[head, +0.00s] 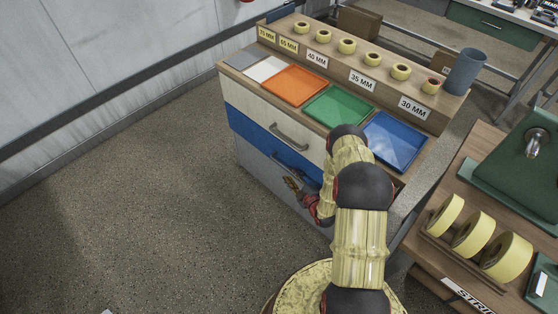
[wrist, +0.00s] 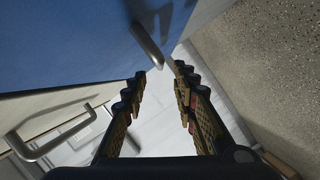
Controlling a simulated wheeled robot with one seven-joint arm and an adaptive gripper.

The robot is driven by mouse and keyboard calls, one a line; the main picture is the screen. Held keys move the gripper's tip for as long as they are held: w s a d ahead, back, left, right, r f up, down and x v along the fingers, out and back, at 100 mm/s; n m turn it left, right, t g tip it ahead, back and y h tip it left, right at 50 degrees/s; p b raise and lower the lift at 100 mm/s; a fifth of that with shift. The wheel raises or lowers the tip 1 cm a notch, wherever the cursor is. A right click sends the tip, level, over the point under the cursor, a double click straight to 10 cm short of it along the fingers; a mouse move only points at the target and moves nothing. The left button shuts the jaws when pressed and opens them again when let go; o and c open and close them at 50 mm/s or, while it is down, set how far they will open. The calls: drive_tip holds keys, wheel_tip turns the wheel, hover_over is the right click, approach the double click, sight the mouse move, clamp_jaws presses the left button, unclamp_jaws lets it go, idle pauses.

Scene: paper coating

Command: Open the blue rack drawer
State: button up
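The blue rack drawer (head: 248,132) is the blue front below the cream top drawer of the rack; its right part is hidden behind my arm. Its front looks level with the rack in the head view. The blue drawer also fills the top of the wrist view (wrist: 70,45), with its metal handle (wrist: 147,45) running toward my fingertips. In the head view, the handle (head: 289,166) shows just above my gripper. My gripper (wrist: 159,74) is open, with one finger on each side of the handle's near end. I cannot tell whether they touch it.
The cream drawer's handle (head: 288,137) sits above the blue one. The rack top holds coloured trays, including an orange tray (head: 293,87), and a row of tape rolls. A wooden table with larger tape rolls (head: 505,257) stands at right. The floor (head: 150,200) at left is clear.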

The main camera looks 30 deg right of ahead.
sight(284, 167)
drive_tip(key=b+x, duration=0.2)
drive_tip(key=x, duration=0.4)
drive_tip(key=shift+w+a+f, duration=0.1)
drive_tip(key=shift+w+f, duration=0.1)
drive_tip(key=shift+w, duration=0.1)
drive_tip(key=shift+w+b, duration=0.3)
drive_tip(key=shift+w, duration=0.35)
drive_tip(key=c, duration=0.3)
drive_tip(key=c, duration=0.4)
clamp_jaws()
